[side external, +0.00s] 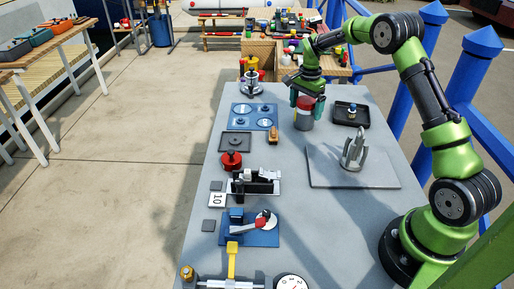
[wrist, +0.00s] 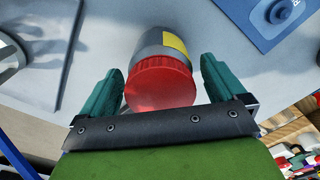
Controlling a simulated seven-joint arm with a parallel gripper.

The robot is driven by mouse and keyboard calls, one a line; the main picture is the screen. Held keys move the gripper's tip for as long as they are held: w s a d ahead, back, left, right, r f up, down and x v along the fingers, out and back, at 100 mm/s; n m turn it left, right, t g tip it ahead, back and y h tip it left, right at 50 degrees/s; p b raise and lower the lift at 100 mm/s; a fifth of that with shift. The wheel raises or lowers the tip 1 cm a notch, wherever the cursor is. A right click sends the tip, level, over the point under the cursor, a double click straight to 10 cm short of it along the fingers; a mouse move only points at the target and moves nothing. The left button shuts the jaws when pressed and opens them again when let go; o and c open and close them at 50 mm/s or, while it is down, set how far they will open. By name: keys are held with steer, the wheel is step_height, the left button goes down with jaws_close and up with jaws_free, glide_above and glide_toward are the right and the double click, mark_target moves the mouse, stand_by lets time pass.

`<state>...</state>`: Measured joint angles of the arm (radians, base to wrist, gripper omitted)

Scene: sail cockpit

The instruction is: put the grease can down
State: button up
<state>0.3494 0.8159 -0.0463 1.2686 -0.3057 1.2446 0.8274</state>
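The grease can (side external: 304,119) has a grey body and a red lid. It seems to stand upright on the grey table, towards its far end. In the wrist view the can's red lid (wrist: 160,84) and a yellow label patch show. My gripper (side external: 307,102) is above and around the top of the can. In the wrist view its teal fingers (wrist: 162,70) stand on either side of the can, with narrow gaps showing, so it is open. The can's underside and its contact with the table are not clearly visible.
A black tray (side external: 351,115) is right of the can; a grey plate with an upright fitting (side external: 322,176) lies nearer. A blue board (side external: 240,116) and orange-brown object (side external: 273,135) are left. A metal pot-like item (side external: 251,84) stands behind. Bare table lies in front of the can.

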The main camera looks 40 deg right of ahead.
step_height(320, 180, up, 12)
steer(key=shift+f, duration=0.1)
steer(key=s+a+r+n+t, duration=0.4)
steer(key=s+a+r+n, duration=0.3)
steer(key=s+a+r, duration=0.55)
steer(key=s+a+f+n+t+y, duration=0.1)
steer(key=s+a+f+n, duration=0.1)
steer(key=s+a, duration=0.3)
steer(key=s+a+f+n+t+y, duration=0.1)
steer(key=s+a+f+n+t, duration=0.1)
steer(key=s+a+n, duration=0.3)
steer(key=s+f, duration=0.1)
steer(key=s, duration=0.2)
steer(key=shift+a, duration=0.15)
steer(key=shift+r, duration=0.1)
